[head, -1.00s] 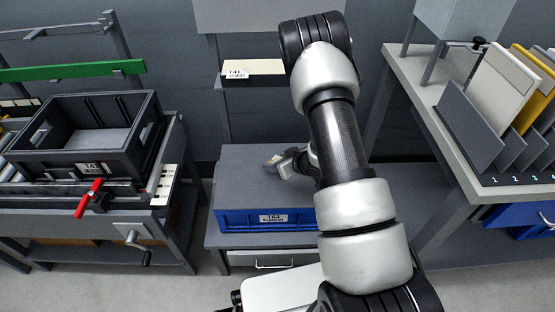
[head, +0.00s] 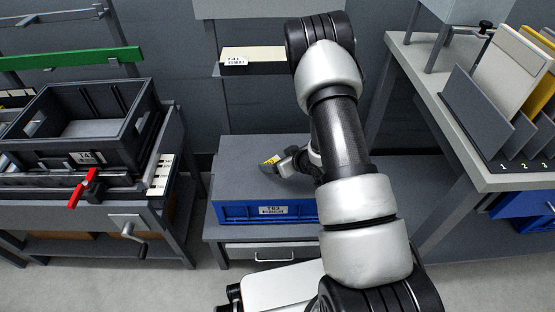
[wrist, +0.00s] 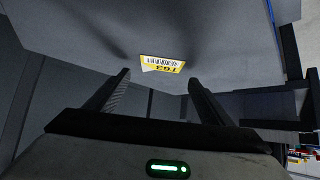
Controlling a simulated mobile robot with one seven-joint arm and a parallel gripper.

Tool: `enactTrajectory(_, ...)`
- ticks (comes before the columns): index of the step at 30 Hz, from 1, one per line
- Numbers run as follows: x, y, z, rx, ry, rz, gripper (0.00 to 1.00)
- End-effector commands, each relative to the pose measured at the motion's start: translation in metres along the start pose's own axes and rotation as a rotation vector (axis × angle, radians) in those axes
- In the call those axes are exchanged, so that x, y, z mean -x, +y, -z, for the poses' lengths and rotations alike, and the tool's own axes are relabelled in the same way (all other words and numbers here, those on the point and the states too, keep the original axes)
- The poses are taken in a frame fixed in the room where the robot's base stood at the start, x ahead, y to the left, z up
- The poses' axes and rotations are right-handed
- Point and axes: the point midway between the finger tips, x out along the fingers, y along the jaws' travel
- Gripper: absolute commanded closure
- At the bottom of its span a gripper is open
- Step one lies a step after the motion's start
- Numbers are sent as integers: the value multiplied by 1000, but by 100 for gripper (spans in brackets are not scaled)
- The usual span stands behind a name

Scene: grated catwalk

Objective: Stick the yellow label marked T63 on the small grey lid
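The grey lid (head: 245,180) lies on a blue bin (head: 237,212) with a white T63 tag (head: 272,210) on its front. The yellow label (head: 271,160) shows on the lid top at my gripper (head: 268,166). In the wrist view the yellow label (wrist: 162,64) lies flat on the grey lid surface (wrist: 90,35), with T63 upside down and a barcode. My gripper (wrist: 158,80) is open there, its two fingers apart, with the label just beyond and between the tips. Nothing shows between the fingers. My arm hides the lid's right part.
A black crate (head: 136,127) stands on the left bench, with a red handle (head: 86,187) in front. A shelf with a white tag (head: 238,61) is behind the lid. At right, a table (head: 440,130) holds upright panels (head: 508,68).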

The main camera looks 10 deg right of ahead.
Motion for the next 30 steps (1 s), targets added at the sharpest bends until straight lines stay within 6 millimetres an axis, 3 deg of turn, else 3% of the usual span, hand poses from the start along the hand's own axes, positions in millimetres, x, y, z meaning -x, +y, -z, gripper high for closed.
enactTrajectory(5,3,0,1,-1,-1,0,25)
enactTrajectory(30,80,0,1,-1,0,0,25)
